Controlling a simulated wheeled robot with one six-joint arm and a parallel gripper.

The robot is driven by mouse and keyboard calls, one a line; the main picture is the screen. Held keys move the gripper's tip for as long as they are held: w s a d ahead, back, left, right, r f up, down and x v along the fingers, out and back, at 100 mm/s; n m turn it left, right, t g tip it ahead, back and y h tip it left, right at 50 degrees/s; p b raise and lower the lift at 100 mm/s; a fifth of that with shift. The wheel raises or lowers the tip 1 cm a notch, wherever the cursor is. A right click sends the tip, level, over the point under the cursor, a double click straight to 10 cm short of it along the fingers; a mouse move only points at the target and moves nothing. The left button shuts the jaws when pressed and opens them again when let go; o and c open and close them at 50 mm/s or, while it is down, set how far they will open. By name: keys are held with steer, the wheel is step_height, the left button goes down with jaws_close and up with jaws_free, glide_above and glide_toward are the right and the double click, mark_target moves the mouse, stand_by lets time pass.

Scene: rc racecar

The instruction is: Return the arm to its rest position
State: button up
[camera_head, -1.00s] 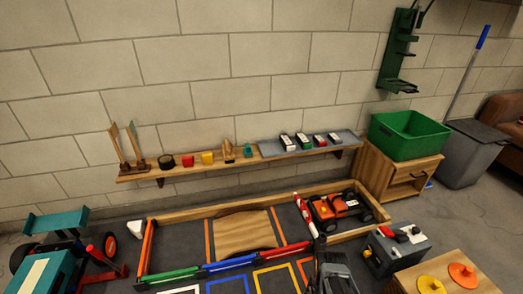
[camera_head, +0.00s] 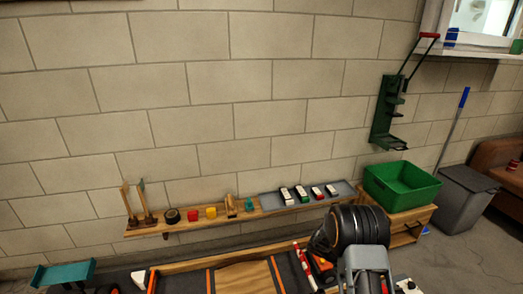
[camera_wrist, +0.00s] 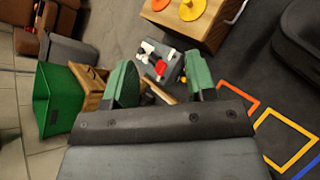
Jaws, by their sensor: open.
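My gripper (camera_wrist: 162,82) is open in the wrist view, its two green fingertips apart with nothing held between them. Behind the gap, a grey box with red and white parts (camera_wrist: 160,62) lies farther off on the floor. In the head view my arm rises at the lower right, with a black rounded joint and a grey link; the fingertips cannot be made out there. The orange racecar (camera_head: 322,268) sits in the wood-edged track area, mostly hidden behind my arm.
A wall shelf (camera_head: 190,221) holds tools, tape, coloured blocks and several small cars. A green bin (camera_head: 402,185) stands on a wooden cabinet (camera_head: 405,225) beside a grey trash can (camera_head: 467,200). A wooden table with yellow and orange discs (camera_wrist: 192,10) is in the wrist view. Dark floor lies between.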

steer(key=s+a+r+m+t+y+p, duration=0.2)
steer(key=s+a+r+y+p, duration=0.2)
steer(key=r, duration=1)
steer(key=s+a+r+m+t+y+p, duration=0.3)
steer(key=s+a+r+p, duration=0.3)
steer(key=r, duration=0.8)
steer(key=s+a+r+m+t+y+p, duration=0.2)
steer(key=s+a+r+y+p, duration=0.2)
steer(key=r+p, duration=0.5)
steer(key=s+a+r, duration=0.2)
steer(key=a+r, duration=0.1)
steer(key=r, duration=0.3)
steer(key=shift+a+m+t+y+p, duration=0.3)
steer(key=shift+a+m+t, duration=0.05)
steer(key=shift+m+t, duration=0.05)
